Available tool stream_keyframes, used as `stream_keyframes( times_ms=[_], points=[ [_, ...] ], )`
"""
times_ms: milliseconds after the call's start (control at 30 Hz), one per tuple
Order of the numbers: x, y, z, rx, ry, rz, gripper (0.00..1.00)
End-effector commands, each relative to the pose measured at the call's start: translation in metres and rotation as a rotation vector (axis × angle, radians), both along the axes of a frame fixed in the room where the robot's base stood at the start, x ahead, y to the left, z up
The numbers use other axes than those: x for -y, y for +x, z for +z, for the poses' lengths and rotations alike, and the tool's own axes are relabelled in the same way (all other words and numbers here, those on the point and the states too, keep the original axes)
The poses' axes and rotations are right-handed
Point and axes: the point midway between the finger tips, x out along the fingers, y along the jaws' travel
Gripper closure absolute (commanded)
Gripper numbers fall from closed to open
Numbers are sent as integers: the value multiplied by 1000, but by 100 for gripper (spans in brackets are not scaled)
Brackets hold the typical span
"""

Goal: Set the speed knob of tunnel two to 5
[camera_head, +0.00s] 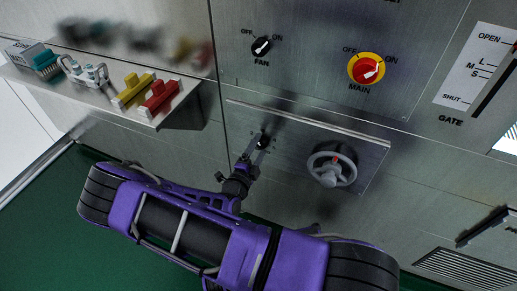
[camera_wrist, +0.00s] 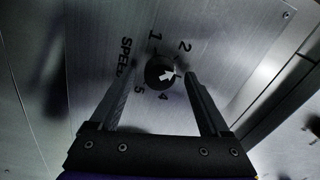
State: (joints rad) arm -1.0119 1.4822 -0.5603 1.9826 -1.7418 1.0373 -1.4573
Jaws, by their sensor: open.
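The speed knob (camera_wrist: 158,80) is dark and round with a white arrow, in the middle of the wrist view. Its arrow points right, between the 2 and the 4; no 3 is clearly readable there. The numbers 1, 2, 4 and 5 and the word SPEED surround it. My gripper (camera_wrist: 160,92) is open, one finger on each side of the knob; I cannot tell whether they touch it. In the head view the knob (camera_head: 264,141) is small and dark, just beyond my gripper (camera_head: 251,160). No tunnel number is readable.
A grey handwheel (camera_head: 332,168) is right of the knob, under a projecting metal edge (camera_head: 310,123). The FAN knob (camera_head: 262,46), MAIN switch (camera_head: 367,69) and GATE slider (camera_head: 492,85) are above. A shelf (camera_head: 100,86) with coloured parts stands out at the upper left.

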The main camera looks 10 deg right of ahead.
Motion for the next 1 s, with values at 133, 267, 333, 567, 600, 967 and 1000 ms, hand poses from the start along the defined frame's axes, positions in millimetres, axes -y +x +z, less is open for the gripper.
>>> stream_keyframes(
  times_ms=[133, 267, 333, 567, 600, 967, 1000],
  points=[
    [1, 1, 0, 0, 0, 0, 20],
    [1, 1, 0, 0, 0, 0, 20],
    [1, 1, 0, 0, 0, 0, 32],
    [1, 1, 0, 0, 0, 0, 74],
    [1, 1, 0, 0, 0, 0, 81],
    [1, 1, 1, 10, 14, 0, 100],
    [1, 1, 1, 16, 22, 0, 100]
  ],
)
